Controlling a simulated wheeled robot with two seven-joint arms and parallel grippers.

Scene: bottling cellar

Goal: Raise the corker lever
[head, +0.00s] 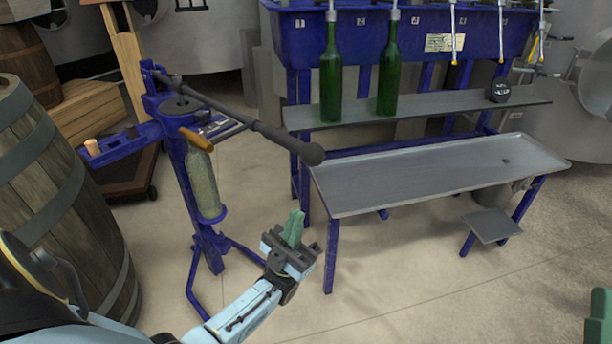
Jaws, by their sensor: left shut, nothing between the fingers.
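The blue floor corker (180,150) stands at left centre on splayed legs. Its long dark lever (240,116) runs from the pivot at the top of the column to the right and toward me, slanting down in the picture to a round black knob (313,154). A pale green-grey bottle (203,184) stands upright in the corker on a blue rest. My left gripper (295,222) has its green fingers together and empty, below the knob in the picture and apart from it. A green piece at the lower right edge (600,318) looks like a fingertip of my right gripper.
A barrel (60,190) stands close on the left. A blue filler (400,40) with two green bottles (331,80) on its shelf stands behind, and a grey tray table (430,175) is to the right. A cork (91,145) sits on the corker's side arm. Floor at lower right is clear.

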